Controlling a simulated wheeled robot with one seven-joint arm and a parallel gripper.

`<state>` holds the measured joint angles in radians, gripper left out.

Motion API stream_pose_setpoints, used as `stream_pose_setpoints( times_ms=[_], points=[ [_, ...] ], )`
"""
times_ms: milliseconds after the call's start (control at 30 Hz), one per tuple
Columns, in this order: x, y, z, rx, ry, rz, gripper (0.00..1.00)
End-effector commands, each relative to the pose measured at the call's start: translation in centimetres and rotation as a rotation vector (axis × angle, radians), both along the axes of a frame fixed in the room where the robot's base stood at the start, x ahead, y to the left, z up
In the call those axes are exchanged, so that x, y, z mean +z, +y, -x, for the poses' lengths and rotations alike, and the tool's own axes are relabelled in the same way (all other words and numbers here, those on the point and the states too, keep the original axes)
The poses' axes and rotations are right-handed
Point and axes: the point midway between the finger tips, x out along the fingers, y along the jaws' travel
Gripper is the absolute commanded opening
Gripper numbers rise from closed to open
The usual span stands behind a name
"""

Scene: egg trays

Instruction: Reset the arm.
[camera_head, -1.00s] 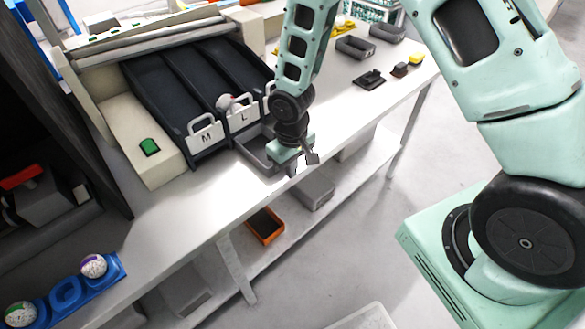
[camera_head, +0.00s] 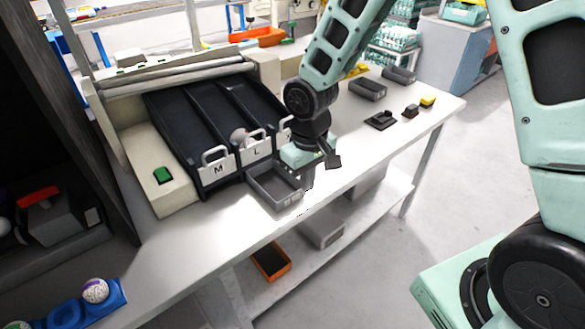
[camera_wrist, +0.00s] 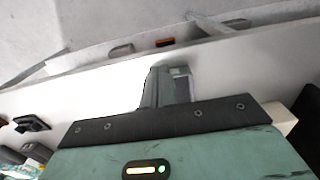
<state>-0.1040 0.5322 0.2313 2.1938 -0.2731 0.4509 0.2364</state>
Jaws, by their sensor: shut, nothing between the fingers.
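My gripper (camera_head: 307,186) hangs from the mint-green arm, over the right part of the white table, just right of a grey bin. It is shut and holds nothing. In the wrist view its grey fingers (camera_wrist: 168,86) stick out close together beyond the dark plate, in front of the white tabletop. The arm comes down from the top of the head view, bent at a black joint. I cannot tell the exact height of the fingertips above the table.
The grey bin (camera_head: 268,202) stands below the sorter's lanes, which carry M (camera_head: 217,174) and L (camera_head: 258,150) plates. A blue egg tray (camera_head: 113,304) lies at lower left. Grey trays and small dark items stand at the table's right. An orange box (camera_head: 271,262) is on the lower shelf.

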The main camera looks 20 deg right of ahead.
Motion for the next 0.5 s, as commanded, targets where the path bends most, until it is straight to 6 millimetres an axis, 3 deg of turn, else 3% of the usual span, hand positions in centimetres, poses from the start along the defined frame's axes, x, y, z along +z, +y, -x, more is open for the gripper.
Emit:
stream_pose_setpoints(
  times_ms=[167, 267, 367, 500],
  points=[
    [0.4, 0.2, 0.1, 0.003, -0.002, -0.002, 0.00],
    [1.9, 1.2, 1.3, 0.030, -0.007, -0.007, 0.00],
    [4.5, 3.0, 4.0, 0.083, -0.012, -0.016, 0.00],
    [8.4, 5.5, 9.7, 0.181, -0.018, -0.033, 0.00]
  ],
)
